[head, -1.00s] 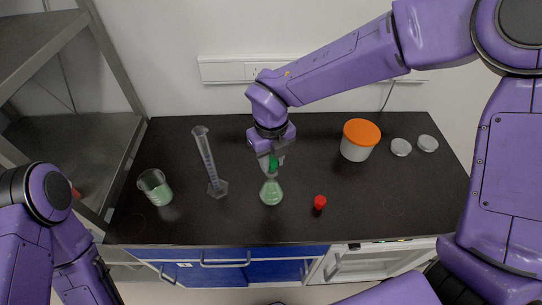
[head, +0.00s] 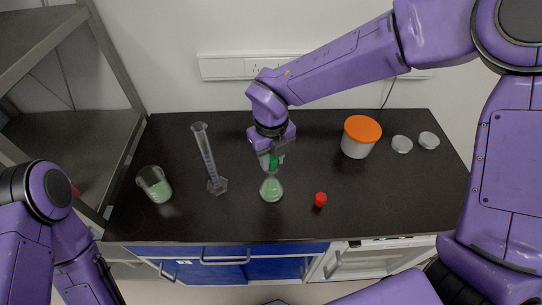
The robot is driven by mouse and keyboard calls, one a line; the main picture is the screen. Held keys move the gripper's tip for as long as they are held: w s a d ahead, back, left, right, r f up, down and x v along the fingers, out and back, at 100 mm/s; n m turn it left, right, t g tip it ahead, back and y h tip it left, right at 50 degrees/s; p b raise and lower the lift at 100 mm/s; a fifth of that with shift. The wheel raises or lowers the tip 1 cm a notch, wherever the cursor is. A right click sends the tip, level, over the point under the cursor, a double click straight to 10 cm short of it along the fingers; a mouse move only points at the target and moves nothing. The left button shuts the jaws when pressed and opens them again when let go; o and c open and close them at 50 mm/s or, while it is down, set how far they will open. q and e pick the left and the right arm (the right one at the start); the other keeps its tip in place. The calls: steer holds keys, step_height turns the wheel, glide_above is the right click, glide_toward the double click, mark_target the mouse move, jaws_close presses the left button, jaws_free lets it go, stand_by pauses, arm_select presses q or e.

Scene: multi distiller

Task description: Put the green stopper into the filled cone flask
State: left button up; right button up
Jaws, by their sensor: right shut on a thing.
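The cone flask (head: 271,190) stands upright on the black bench with pale green liquid in it. The green stopper (head: 273,163) is at the flask's mouth, between the fingers of my right gripper (head: 272,160). My right gripper points down over the flask and is shut on the stopper. I cannot tell how deep the stopper sits in the neck. My left arm shows at the lower left edge, but its gripper is not in view.
A beaker (head: 155,184) with green liquid and a measuring cylinder (head: 208,160) stand left of the flask. A red stopper (head: 320,199) is to its right. A white tub with an orange lid (head: 361,137) and two clear dishes (head: 402,144) are further right. The front right bench is clear.

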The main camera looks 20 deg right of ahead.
steer(key=shift+f+b, duration=0.65)
steer(key=shift+f, duration=0.3)
stand_by(0.6)
steer(key=o, duration=1.1)
steer(key=shift+c, duration=0.2)
steer(key=shift+r, duration=0.1)
steer(key=shift+r, duration=0.35)
step_height(320, 180, up, 10)
steer(key=shift+s+f+b, duration=0.1)
steer(key=shift+b, duration=0.65)
